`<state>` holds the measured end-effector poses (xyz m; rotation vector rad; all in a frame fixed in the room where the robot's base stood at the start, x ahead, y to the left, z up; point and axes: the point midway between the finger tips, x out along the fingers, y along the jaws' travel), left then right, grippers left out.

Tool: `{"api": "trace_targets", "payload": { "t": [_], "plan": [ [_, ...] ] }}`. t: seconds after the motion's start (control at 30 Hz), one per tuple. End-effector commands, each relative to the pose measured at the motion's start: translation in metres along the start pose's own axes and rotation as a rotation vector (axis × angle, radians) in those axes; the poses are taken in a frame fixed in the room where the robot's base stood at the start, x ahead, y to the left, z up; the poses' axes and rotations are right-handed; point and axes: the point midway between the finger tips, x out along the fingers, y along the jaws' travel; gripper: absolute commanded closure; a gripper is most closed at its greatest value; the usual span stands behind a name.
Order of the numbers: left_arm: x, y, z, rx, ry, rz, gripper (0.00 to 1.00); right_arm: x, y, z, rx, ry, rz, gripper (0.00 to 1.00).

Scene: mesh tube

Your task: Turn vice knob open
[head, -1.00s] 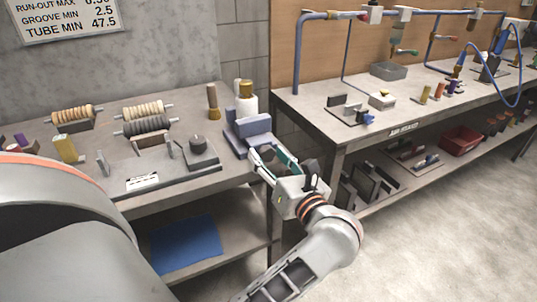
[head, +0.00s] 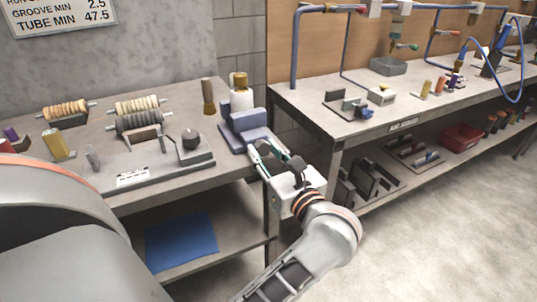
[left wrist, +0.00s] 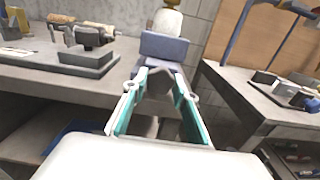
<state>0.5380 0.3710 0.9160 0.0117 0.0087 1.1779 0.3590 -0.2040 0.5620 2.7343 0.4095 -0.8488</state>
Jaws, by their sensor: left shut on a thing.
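The blue-grey vice (head: 248,131) stands at the right front corner of the left bench, and its upright jaw block fills the top middle of the left wrist view (left wrist: 164,47). My left gripper (head: 268,150) is at the vice's front, beyond the bench edge. Its teal-lined fingers (left wrist: 162,75) reach to the vice and are shut on the vice knob, which is mostly hidden between the fingertips. The jaw opening of the vice is hard to make out. My right gripper is not in view.
The right bench (head: 330,128) stands close on the right, with a gap between benches.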

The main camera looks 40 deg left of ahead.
Motion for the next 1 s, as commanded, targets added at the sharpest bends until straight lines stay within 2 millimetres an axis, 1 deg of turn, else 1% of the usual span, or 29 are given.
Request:
{"api": "trace_targets", "payload": {
  "t": [0.03,0.3,0.5,0.7,1.0],
  "plan": [
    [0.0005,-0.0002,-0.0062,-0.029,0.003,0.001,0.94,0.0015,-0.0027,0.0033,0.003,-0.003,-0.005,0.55],
    [0.0007,-0.0002,-0.0050,-0.222,0.001,0.002,0.94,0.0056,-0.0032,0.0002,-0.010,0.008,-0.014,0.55],
    [0.0007,-0.0001,-0.0031,-0.325,0.000,0.002,0.94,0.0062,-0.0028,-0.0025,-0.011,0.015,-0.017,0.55],
    [0.0005,0.0000,-0.0015,-0.380,-0.001,0.001,0.94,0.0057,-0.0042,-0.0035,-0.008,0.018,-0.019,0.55],
    [0.0004,0.0001,0.0004,-0.396,-0.001,0.001,0.94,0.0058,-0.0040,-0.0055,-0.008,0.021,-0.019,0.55]
  ]
}}
